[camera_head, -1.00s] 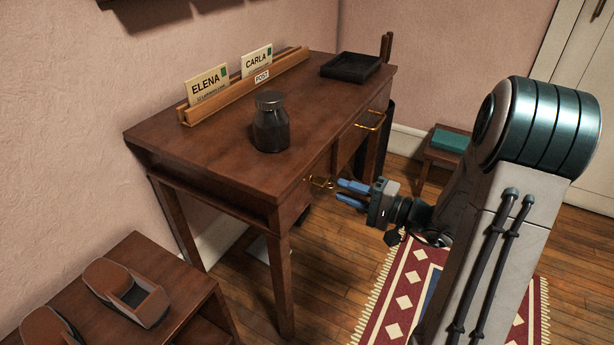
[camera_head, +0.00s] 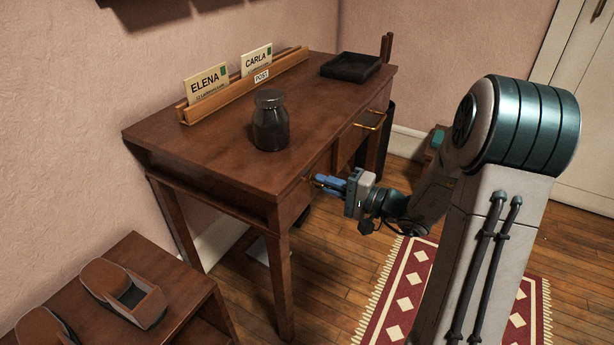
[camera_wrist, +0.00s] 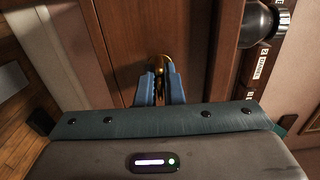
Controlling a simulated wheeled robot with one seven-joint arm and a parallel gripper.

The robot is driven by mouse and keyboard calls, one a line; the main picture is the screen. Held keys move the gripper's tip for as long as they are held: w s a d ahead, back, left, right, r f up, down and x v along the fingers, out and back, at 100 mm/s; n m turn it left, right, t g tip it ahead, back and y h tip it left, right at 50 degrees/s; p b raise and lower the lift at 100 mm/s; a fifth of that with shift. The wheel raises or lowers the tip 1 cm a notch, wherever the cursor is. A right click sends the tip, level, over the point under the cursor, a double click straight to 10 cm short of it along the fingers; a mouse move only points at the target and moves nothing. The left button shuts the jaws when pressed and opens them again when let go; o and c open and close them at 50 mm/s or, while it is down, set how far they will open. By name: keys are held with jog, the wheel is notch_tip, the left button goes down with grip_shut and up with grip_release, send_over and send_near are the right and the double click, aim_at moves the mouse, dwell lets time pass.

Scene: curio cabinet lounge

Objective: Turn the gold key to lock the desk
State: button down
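The wooden desk (camera_head: 215,165) stands against the pink wall, with its drawer fronts facing right. The gold key (camera_wrist: 161,64) sits at the desk's front, directly between the blue fingertips in the wrist view. In the head view, my gripper (camera_head: 322,183) reaches the left part of the desk front, below the top's edge. Its two blue fingers are close together, one on each side of the key, and look shut on it. The fingers hide much of the key, and the keyhole is not clearly visible.
A dark jar (camera_head: 270,122) stands near the desk's front edge, above my gripper. A letter rack (camera_head: 290,68) with two cards and a black tray (camera_head: 350,66) are farther back. A gold drawer handle (camera_head: 371,121) is to the right. A low side table (camera_head: 185,300) stands at the lower left.

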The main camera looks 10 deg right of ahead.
jog(key=shift+r, duration=0.1)
jog(key=shift+r+m+p, duration=0.15)
jog(key=shift+m+p, duration=0.85)
jog(key=shift+p, duration=0.2)
jog(key=m+p, duration=0.5)
jog(key=m, duration=0.1)
jog(key=shift+w+r+p, duration=0.1)
jog(key=shift+p, duration=0.3)
jog(key=m+p, duration=0.4)
jog(key=shift+w, duration=0.1)
jog(key=m+p, duration=0.5)
jog(key=shift+a, duration=0.1)
jog(key=shift+w+f, duration=0.1)
jog(key=shift+f, duration=0.1)
